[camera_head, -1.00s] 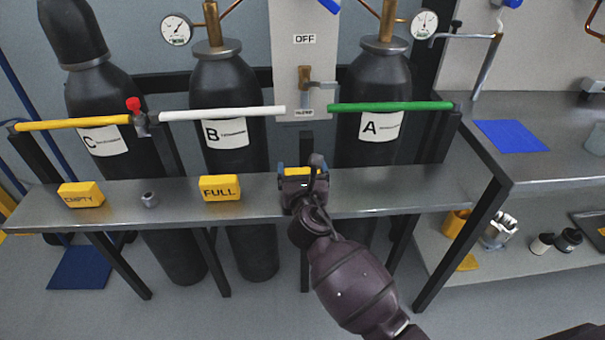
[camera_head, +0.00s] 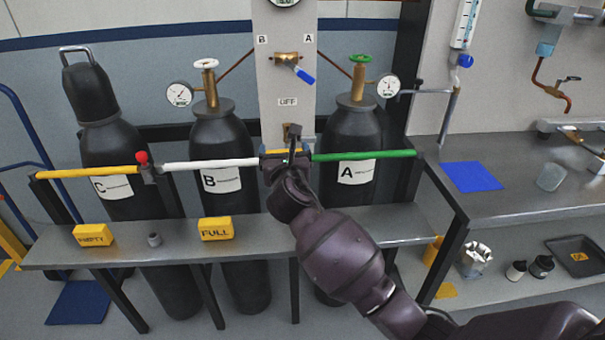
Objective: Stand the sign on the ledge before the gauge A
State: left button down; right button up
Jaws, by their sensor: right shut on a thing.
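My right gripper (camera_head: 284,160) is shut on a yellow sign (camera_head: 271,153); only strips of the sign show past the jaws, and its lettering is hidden. It appears in front of the white and green bars, above the grey ledge (camera_head: 375,222). The round gauge A (camera_head: 388,86) is at the right of the cylinder labelled A (camera_head: 353,172). The ledge is bare in front of that cylinder. My left gripper is not in view.
Yellow signs EMPTY (camera_head: 94,235) and FULL (camera_head: 216,229) stand on the ledge, with a small grey fitting (camera_head: 154,240) between them. A white bar (camera_head: 215,163) and a green bar (camera_head: 375,155) run above the ledge. A workbench (camera_head: 515,200) stands at right.

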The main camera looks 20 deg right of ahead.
jog(key=shift+s+d, duration=0.1)
jog(key=shift+d, duration=0.1)
jog(key=s+d+h+p, duration=0.1)
jog(key=s+d, duration=0.2)
jog(key=d, duration=0.8)
jog(key=s+d+p, duration=0.2)
jog(key=s+d, duration=0.2)
jog(key=d, duration=0.7)
jog(key=shift+y, duration=0.3)
jog(key=f+b, duration=0.2)
jog(key=f, duration=0.3)
jog(key=f+b, duration=0.2)
jog(key=f, duration=0.3)
jog(key=f+b, duration=0.2)
jog(key=f, duration=0.3)
jog(key=shift+w+a+f, duration=0.15)
jog(key=shift+a+f, duration=0.15)
jog(key=shift+a, duration=0.05)
notch_tip(320, 180, down, 4)
jog(key=shift+b, duration=0.75)
jog(key=shift+r, duration=0.15)
